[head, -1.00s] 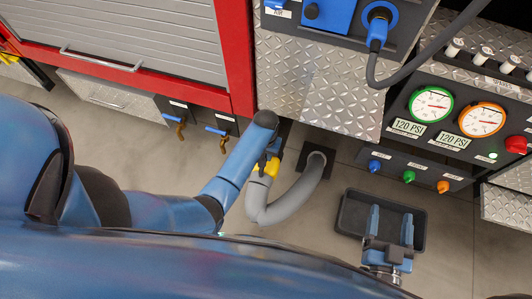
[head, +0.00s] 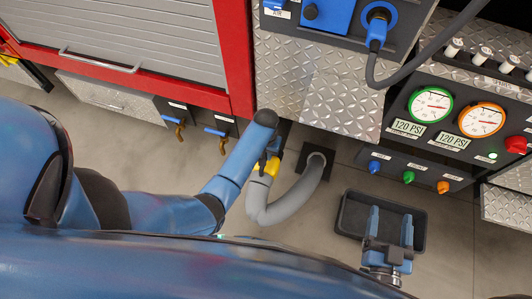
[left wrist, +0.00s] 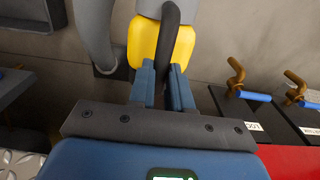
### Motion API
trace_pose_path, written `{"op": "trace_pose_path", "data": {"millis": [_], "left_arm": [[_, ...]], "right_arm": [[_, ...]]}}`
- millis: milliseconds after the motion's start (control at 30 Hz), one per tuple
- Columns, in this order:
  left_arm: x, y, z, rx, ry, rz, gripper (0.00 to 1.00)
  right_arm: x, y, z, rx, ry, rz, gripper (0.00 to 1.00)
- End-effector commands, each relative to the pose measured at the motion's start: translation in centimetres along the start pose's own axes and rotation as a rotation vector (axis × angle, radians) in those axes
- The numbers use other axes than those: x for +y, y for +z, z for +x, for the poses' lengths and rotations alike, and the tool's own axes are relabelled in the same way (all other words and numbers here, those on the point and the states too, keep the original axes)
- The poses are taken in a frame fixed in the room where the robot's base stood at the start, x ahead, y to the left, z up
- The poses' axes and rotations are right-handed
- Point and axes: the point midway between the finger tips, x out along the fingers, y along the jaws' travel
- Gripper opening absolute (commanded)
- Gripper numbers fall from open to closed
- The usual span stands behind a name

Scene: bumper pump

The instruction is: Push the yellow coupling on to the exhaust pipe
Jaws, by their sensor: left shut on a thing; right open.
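The yellow coupling (head: 273,166) sits at the end of the grey hose (head: 290,205), low at the truck's underside in the head view. My left gripper (head: 269,155) is at it, partly hidden by my own forearm. In the left wrist view, my left gripper (left wrist: 166,78) is shut on the dark handle (left wrist: 167,40) of the yellow coupling (left wrist: 143,45). The coupling's front and the exhaust pipe cannot be made out, so I cannot tell whether they touch. My right gripper (head: 391,219) is open and empty above the dark tray.
The hose runs to a dark floor plate (head: 326,158). A dark tray (head: 345,229) stands at right. The truck's tread-plate side (head: 340,100) overhangs the coupling. Brass taps with blue levers (head: 218,131) are left of my forearm. A gauge panel (head: 455,125) is at right.

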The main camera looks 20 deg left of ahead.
Motion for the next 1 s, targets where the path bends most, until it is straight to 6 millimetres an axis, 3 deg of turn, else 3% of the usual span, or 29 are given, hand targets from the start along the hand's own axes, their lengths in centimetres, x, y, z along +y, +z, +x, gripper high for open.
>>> {"op": "trace_pose_path", "data": {"millis": [167,200,367,733,1000], "left_arm": [[0.0,-0.5,-0.2,0.008,0.001,0.000,0.00],[0.0,-0.5,-0.2,0.008,0.001,0.000,0.25],[0.0,-0.4,-0.2,0.006,0.001,0.000,0.48],[0.0,-0.2,-0.4,0.002,0.000,0.000,0.48],[0.0,-0.3,-4.0,0.006,0.001,0.000,0.48]], "right_arm": [[0.0,0.1,0.0,0.000,0.000,0.000,0.72],[0.0,0.0,0.0,0.000,0.000,0.000,0.72],[0.0,0.0,0.0,0.000,0.000,0.000,0.72],[0.0,-0.1,0.0,0.000,0.000,0.000,0.72],[0.0,-1.5,0.0,0.000,0.000,0.000,0.72]]}}
